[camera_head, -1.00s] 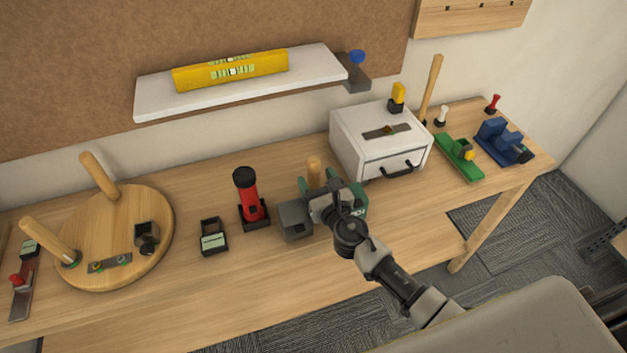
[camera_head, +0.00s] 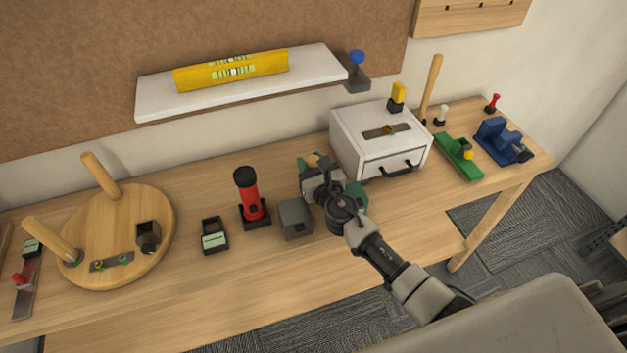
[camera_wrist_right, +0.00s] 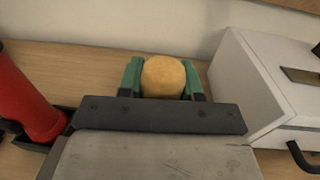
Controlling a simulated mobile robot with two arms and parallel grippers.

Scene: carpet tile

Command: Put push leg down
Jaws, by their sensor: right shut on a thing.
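My right gripper (camera_head: 318,163) is over the table, between the grey box and the white drawer unit. It is shut on a wooden leg (camera_head: 312,159). In the right wrist view the leg's round end (camera_wrist_right: 163,77) shows between the two green fingers; its lower part is hidden. A round wooden board (camera_head: 135,262) lies on the table at the left. Two other wooden legs (camera_head: 101,176) (camera_head: 50,238) stand up from it, leaning outward. Another wooden leg (camera_head: 432,90) stands at the back right. My left gripper is not in view.
A grey box (camera_head: 296,220), a red and black cylinder (camera_head: 249,197) and a small black device (camera_head: 214,237) stand left of my gripper. The white drawer unit (camera_head: 372,152) is close on the right. A shelf (camera_head: 150,100) holds a yellow level (camera_head: 231,70). The front table strip is clear.

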